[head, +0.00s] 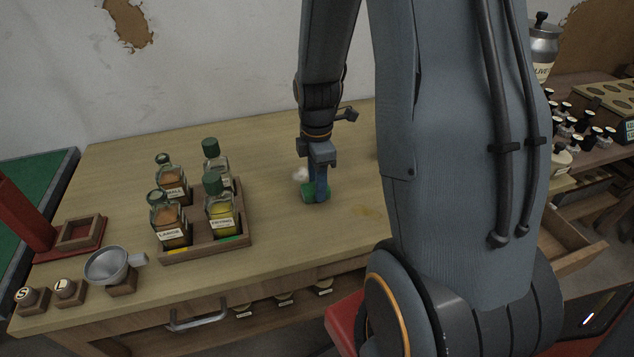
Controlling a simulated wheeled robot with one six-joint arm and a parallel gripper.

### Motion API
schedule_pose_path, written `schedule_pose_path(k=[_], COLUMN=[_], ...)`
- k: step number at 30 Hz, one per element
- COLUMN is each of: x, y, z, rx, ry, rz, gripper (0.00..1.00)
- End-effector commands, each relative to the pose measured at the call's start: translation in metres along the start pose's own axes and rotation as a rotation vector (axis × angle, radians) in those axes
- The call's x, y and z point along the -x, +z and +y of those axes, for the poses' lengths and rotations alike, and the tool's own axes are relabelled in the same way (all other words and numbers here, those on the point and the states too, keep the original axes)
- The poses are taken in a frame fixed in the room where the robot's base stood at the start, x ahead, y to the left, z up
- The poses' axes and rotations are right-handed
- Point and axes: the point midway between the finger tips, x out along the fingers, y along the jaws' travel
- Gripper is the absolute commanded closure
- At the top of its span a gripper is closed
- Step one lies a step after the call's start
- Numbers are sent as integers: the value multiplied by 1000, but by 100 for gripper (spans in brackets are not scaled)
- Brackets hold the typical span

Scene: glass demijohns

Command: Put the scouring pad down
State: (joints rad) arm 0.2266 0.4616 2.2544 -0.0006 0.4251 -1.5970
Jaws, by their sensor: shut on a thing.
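My gripper (318,188) points down over the middle of the wooden table (280,150). It is shut on the green scouring pad (311,193), which is at or just above the tabletop; I cannot tell whether it touches. The fingers hide part of the pad. A small white puff or lump (300,174) shows just left of the fingers, partly behind them.
Left of my gripper, a wooden tray (205,252) holds several green-capped bottles. A metal funnel (108,264) and small knobs on blocks (66,290) stand at the front left. Bare tabletop surrounds the pad.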

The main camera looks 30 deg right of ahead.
Motion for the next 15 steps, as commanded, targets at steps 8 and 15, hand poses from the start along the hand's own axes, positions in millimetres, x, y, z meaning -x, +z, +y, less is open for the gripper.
schedule_pose_path(k=[8, 15], x=[-2, 0], y=[0, 0], z=[0, 0], rx=[0, 0], ry=[-1, 0], rz=[0, 0], gripper=[45, 45])
